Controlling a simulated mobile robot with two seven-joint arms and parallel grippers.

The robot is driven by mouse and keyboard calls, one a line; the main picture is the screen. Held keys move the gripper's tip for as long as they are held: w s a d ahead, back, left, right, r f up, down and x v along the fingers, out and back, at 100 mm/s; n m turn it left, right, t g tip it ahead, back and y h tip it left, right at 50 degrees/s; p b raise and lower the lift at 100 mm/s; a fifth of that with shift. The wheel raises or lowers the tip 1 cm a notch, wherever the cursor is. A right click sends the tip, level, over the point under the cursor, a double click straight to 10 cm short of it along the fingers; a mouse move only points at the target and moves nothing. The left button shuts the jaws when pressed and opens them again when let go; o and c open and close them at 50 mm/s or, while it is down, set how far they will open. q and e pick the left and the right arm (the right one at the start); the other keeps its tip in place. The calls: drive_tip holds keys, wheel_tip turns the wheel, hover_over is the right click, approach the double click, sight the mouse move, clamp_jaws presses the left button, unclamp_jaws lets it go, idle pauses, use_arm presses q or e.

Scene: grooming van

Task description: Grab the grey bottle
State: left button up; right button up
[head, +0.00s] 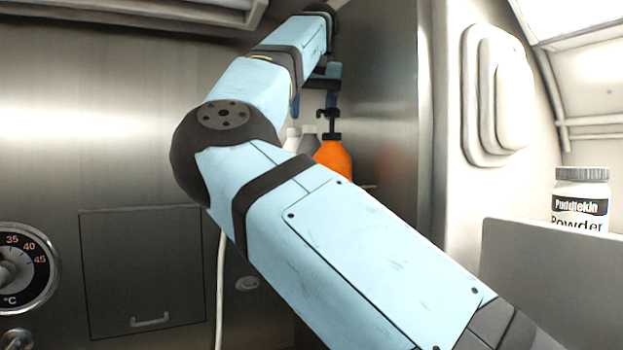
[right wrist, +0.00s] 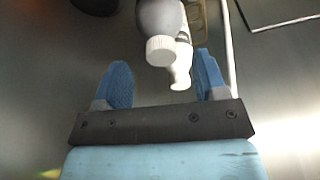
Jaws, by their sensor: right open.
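The grey bottle (head: 308,143) stands at the back, partly hidden behind my arm and the orange bottle. In the right wrist view the grey bottle (right wrist: 158,14) shows at the top, with a ribbed white cap. My right gripper (head: 314,104) is above the bottles in the head view. In the right wrist view my right gripper (right wrist: 162,60) is open and empty, its blue fingers spread either side of the cap's line. The bottle's body lies beyond the fingertips. My left gripper is not in view.
An orange pump bottle (head: 333,157) stands right of the grey one, a white bottle (head: 292,139) left of it. A metal wall (head: 382,120) rises on the right.

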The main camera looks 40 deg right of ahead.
sight(310, 128)
drive_tip(key=x, duration=0.3)
drive_tip(key=shift+w+f, duration=0.3)
drive_tip(key=shift+f, duration=0.05)
drive_tip(key=shift+w+d+f, duration=0.15)
drive_tip(key=shift+d+f, duration=0.1)
drive_tip(key=shift+f, duration=0.1)
drive_tip(key=shift+s+a+r, duration=0.1)
drive_tip(key=shift+s+r, duration=0.05)
drive_tip(key=shift+s, duration=0.05)
drive_tip(key=shift+c, duration=0.5)
drive_tip(key=shift+a, duration=0.1)
drive_tip(key=c, duration=0.3)
clamp_jaws()
